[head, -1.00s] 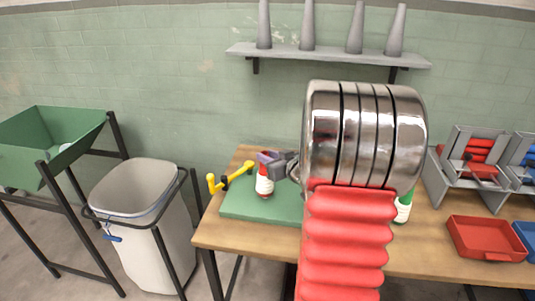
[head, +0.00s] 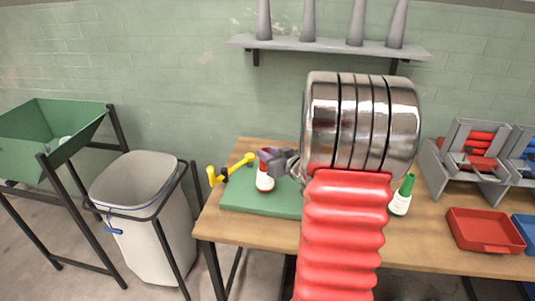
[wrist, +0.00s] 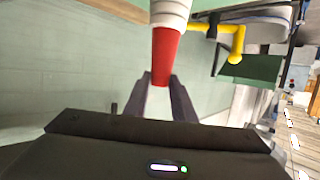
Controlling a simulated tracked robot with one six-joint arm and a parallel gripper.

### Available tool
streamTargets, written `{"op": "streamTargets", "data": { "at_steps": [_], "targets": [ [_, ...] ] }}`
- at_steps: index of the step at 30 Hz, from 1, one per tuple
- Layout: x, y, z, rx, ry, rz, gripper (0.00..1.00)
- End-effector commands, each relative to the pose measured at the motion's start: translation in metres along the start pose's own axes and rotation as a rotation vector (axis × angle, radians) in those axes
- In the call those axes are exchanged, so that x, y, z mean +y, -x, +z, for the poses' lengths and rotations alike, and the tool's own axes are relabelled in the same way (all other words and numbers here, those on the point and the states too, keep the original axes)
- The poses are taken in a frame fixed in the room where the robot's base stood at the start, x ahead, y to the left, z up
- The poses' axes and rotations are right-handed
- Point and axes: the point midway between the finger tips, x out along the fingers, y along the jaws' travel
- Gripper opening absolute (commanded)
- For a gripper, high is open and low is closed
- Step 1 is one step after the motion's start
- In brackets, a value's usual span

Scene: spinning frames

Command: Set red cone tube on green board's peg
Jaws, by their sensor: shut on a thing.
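The red cone tube (head: 265,182), with a white band around its middle, stands about upright over the green board (head: 240,200) in the head view. My gripper (head: 272,156) is shut on its upper end. In the wrist view the red tube (wrist: 166,45) runs up out of the picture, its red end between the two dark fingers (wrist: 165,85). The board's peg is not visible; I cannot tell whether the tube's lower end touches the board. My steel and red arm hides the board's right side.
A yellow handle-like part (head: 232,169) stands at the board's left, close to the tube. A green cone with white winding (head: 402,196) is on the table right of my arm. A red tray (head: 485,231) and grey racks (head: 470,160) stand further right. A bin (head: 140,195) is left.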

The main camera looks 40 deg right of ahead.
Motion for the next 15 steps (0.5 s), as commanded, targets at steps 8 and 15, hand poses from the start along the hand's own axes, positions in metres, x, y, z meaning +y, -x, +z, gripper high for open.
{"op": "streamTargets", "data": {
  "at_steps": [8, 15],
  "targets": [
    [-0.0001, -0.0013, 0.0043, -0.001, -0.001, 0.000, 0.00],
    [-0.0003, -0.0023, 0.0075, -0.001, -0.001, -0.001, 0.00]
  ]
}}
